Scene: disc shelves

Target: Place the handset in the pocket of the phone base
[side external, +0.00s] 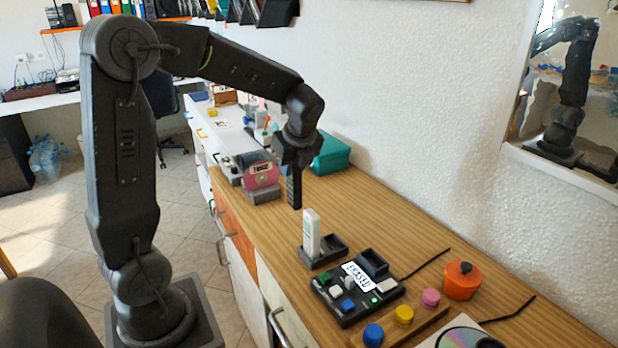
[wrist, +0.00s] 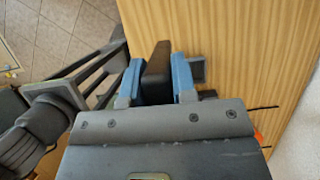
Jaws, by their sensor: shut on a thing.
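My gripper (side external: 295,160) is shut on a dark handset (side external: 294,189), which hangs upright above the wooden counter, behind the white remote. In the wrist view the dark handset (wrist: 156,68) sits between the two blue-grey fingers of my gripper (wrist: 157,82). The black phone base (side external: 346,308) lies on the counter nearer the side camera, with coloured buttons and a white label. An empty raised pocket (side external: 372,262) stands at its back edge. The handset is apart from the base. The wrist view does not clearly show the base's pocket.
A dark two-slot holder (side external: 333,247) beside the base has a white remote (side external: 311,232) upright in one slot; the other slot looks empty. An orange pot (side external: 461,281), a peg board (side external: 404,317) and a disc (side external: 468,340) lie to the right. A teal box (side external: 331,153) stands behind.

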